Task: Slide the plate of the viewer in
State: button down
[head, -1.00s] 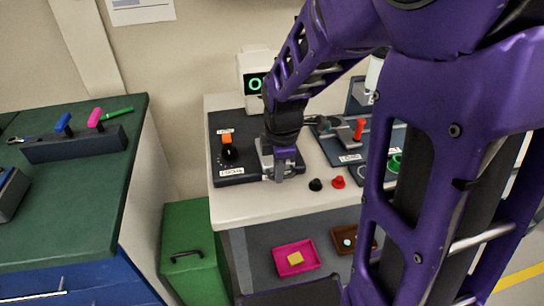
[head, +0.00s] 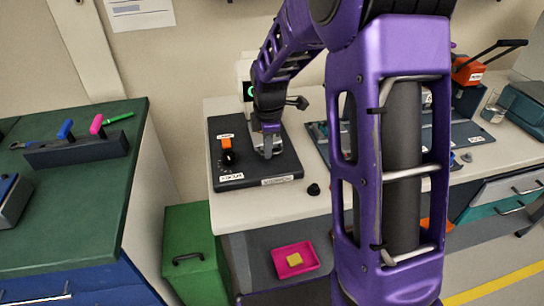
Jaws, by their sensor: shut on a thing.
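The viewer is a dark base (head: 212,160) on the white bench, with an orange switch (head: 227,143), a black dial (head: 228,158) and white labels. My gripper (head: 268,150) points down over the right half of this base. It is shut on the small grey plate of the viewer (head: 258,141), which shows only in part beside and behind the fingers. The fingers and wrist hide most of the plate and how far it sits in.
A black knob (head: 313,189) lies on the bench at the viewer's front right. A dark panel stands to the right, partly behind my arm. A pink tray (head: 296,259) sits below, and a green cabinet (head: 192,245) stands left of the bench.

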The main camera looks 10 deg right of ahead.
jog(key=shift+w, duration=1.3)
jog(key=shift+r, duration=0.1)
jog(key=c, duration=0.9)
grip_release()
jog(key=shift+w, duration=0.1)
jog(key=s+r, duration=0.1)
jog(key=r, duration=0.4)
jog(key=s+r+p, duration=0.1)
jog(key=r, duration=0.5)
jog(key=s+r+p, duration=0.1)
jog(key=r, duration=0.5)
jog(key=shift+s+a, duration=0.1)
